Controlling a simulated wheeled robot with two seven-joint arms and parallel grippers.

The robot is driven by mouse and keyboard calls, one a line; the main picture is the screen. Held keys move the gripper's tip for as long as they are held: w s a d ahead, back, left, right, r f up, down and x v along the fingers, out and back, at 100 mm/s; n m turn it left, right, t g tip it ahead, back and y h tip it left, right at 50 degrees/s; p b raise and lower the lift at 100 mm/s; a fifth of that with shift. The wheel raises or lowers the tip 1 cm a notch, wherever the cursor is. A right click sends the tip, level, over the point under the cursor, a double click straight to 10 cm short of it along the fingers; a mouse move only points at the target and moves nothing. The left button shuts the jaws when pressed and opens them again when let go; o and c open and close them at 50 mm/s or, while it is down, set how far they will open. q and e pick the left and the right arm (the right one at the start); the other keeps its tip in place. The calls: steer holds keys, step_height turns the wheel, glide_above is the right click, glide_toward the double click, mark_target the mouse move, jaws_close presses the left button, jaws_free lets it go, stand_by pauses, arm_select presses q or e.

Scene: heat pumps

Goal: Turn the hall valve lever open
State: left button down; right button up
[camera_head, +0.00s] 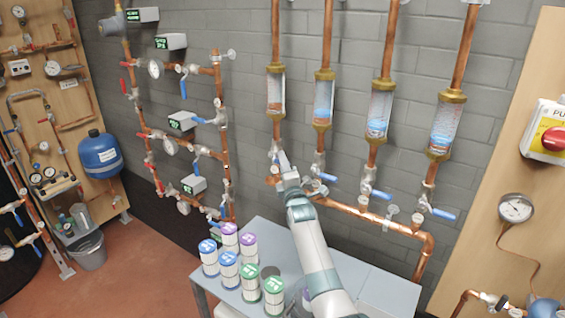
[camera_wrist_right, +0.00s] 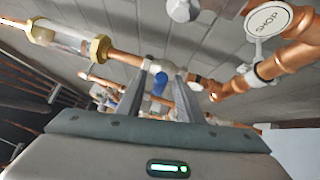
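Four sight-glass pipes hang on the grey wall in the head view, each with a blue-lever valve below. My right gripper (camera_head: 281,160) is at the leftmost valve, in front of its blue lever (camera_head: 274,148). In the right wrist view, my right gripper's two fingers (camera_wrist_right: 163,92) stand apart. A blue lever end (camera_wrist_right: 160,84) shows in the gap between them; I cannot tell whether they touch it. The other valves have blue levers (camera_head: 328,177), (camera_head: 381,194) and (camera_head: 443,213) pointing right. No "hall" label is readable. My left gripper is not in view.
A round tag reading "SHOP" (camera_wrist_right: 268,20) is beside the gripper in the wrist view. A copper manifold pipe (camera_head: 370,213) runs below the valves. A grey table (camera_head: 385,290) with several filter canisters (camera_head: 249,275) stands in front. A red emergency button (camera_head: 554,138) is at right.

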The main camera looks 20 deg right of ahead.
steer(key=shift+w+r, duration=0.1)
steer(key=shift+w, duration=0.25)
steer(key=shift+c, duration=0.2)
jaws_close()
